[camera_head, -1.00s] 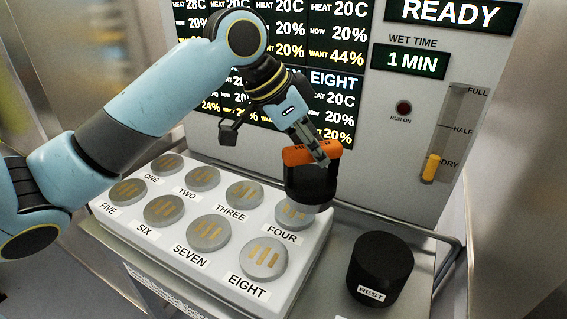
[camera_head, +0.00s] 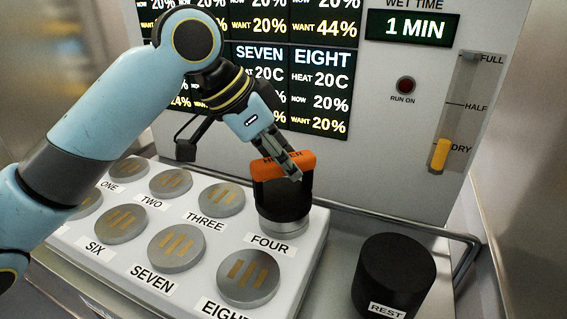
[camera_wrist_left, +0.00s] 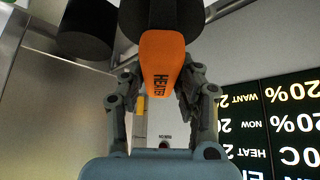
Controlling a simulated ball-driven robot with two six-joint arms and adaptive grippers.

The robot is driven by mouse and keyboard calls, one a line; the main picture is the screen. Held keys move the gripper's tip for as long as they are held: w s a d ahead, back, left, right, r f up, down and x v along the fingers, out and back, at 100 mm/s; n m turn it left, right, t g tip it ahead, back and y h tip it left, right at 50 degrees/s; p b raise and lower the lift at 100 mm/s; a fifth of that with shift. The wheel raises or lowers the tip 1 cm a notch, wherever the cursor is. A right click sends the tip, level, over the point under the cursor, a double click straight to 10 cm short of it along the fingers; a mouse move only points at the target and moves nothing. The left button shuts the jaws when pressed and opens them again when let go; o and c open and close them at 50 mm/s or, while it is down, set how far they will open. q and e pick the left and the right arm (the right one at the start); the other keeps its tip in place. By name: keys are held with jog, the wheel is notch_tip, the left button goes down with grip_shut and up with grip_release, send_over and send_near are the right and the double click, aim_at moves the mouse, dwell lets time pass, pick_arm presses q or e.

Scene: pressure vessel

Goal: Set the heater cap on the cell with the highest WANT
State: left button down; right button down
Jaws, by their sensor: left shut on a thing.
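The heater cap (camera_head: 282,196) is a black cylinder with an orange handle marked HEATER. My left gripper (camera_head: 285,166) is shut on the orange handle, which also shows in the left wrist view (camera_wrist_left: 162,62). The cap is upright at cell FOUR (camera_head: 284,227), covering most of that cell's grey disc; I cannot tell whether it is fully seated. The display (camera_head: 322,85) shows WANT 44% in the top right block, whose name is cut off. SEVEN is partly hidden, and EIGHT shows WANT 20%. My right gripper is not in view.
Other grey cells, such as THREE (camera_head: 222,199), SEVEN (camera_head: 176,247) and EIGHT (camera_head: 248,277), stand uncovered on the white block. A black REST stand (camera_head: 393,275) is at the right. A yellow slider (camera_head: 440,154) sits at DRY. A metal rail (camera_head: 470,252) runs along the right.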

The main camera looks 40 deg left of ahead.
pick_arm(q)
jog(key=shift+r, duration=0.1)
jog(key=c, duration=1)
grip_release()
jog(key=shift+f, duration=0.2)
jog(key=shift+c, duration=0.2)
jog(key=shift+o, duration=0.4)
jog(key=shift+a+r, duration=0.15)
jog(key=shift+r, duration=0.2)
jog(key=p+v, duration=0.1)
jog(key=v, duration=0.8)
jog(key=shift+a, duration=0.1)
jog(key=shift+p+v, duration=0.3)
jog(key=shift+v, duration=0.95)
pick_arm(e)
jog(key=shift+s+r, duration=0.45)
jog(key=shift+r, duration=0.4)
